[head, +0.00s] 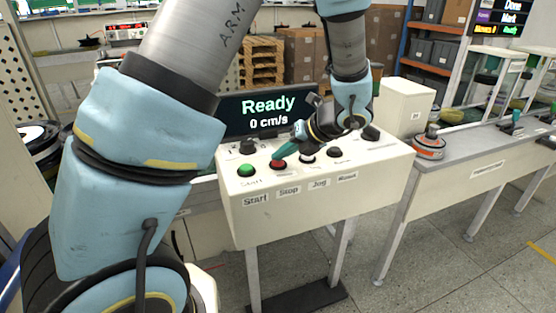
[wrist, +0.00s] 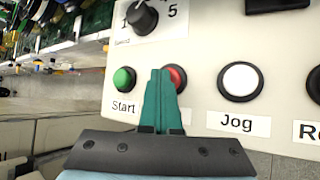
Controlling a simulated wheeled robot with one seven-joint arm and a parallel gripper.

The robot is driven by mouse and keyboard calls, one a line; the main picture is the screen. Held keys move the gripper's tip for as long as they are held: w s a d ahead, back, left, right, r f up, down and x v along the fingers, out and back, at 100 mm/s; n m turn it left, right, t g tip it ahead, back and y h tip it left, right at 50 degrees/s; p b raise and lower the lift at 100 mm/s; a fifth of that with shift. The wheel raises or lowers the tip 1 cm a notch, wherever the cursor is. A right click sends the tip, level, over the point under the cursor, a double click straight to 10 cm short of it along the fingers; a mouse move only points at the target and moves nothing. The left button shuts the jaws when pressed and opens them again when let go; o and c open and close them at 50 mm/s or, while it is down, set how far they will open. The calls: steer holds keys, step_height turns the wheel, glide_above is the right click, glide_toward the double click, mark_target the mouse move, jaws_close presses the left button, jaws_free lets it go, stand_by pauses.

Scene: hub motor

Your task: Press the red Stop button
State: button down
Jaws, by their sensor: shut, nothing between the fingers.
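The red Stop button (head: 278,164) sits on the white control box, between the green Start button and the white Jog button. In the wrist view the red button (wrist: 177,78) is partly hidden behind my fingers. My gripper (head: 285,153) is shut and empty, with its green fingertips at the red button in the head view. In the wrist view the fingertips (wrist: 160,74) overlap the left part of the button. I cannot tell whether they touch it. The Stop label is mostly covered by my fingers in the wrist view.
The green Start button (wrist: 124,79) is close on the left and the white Jog button (wrist: 240,81) on the right. A black knob (wrist: 142,17) stands above. A screen (head: 265,112) behind the box reads "Ready, 0 cm/s".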

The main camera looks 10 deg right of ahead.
mark_target(281, 164)
steer(key=shift+r+p, duration=0.9)
steer(key=shift+p, duration=0.15)
steer(key=shift+r, duration=0.1)
step_height(281, 164, up, 5)
steer(key=p, duration=0.5)
